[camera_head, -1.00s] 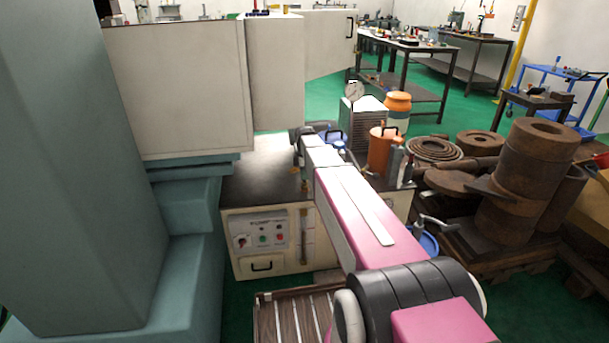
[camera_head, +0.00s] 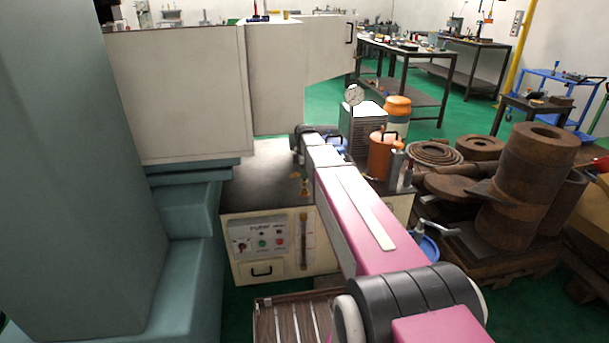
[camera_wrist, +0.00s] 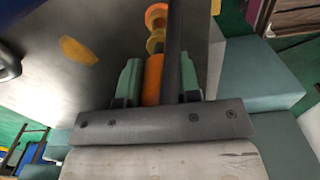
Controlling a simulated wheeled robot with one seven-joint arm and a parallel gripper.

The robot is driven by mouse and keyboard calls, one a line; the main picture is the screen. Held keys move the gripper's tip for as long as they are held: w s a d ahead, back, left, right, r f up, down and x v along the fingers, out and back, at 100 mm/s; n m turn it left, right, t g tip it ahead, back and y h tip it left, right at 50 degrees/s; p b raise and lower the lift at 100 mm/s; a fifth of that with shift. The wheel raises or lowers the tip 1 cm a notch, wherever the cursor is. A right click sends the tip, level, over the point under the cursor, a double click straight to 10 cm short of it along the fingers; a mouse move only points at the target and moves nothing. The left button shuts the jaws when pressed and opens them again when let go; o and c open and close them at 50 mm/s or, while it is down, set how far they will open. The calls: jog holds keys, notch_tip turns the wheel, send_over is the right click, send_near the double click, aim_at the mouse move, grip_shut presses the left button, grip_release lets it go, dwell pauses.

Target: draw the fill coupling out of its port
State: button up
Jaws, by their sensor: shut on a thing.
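In the wrist view my gripper (camera_wrist: 158,78) has its two green fingers on either side of an orange cylinder, which I take to be the fill coupling (camera_wrist: 153,82). The gripper is shut on it. A yellow-orange spool-shaped part (camera_wrist: 156,18) lies in line with the cylinder, beyond the fingertips. A dark rod or hose (camera_wrist: 174,45) runs beside it and covers part of the view between the fingers. I cannot make out the port, or whether the coupling is still seated in it. In the head view my pink arm hides the gripper's fingers.
A cream cabinet (camera_head: 262,232) with a control panel and a dark top stands below my arm. A large cream machine housing (camera_head: 180,95) is to the left. An orange can (camera_head: 381,157), a dial gauge (camera_head: 354,96) and rusty cylinders (camera_head: 535,175) stand to the right.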

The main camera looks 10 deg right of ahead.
jog(key=shift+r, duration=0.6)
grip_shut()
jog(key=shift+r, duration=6)
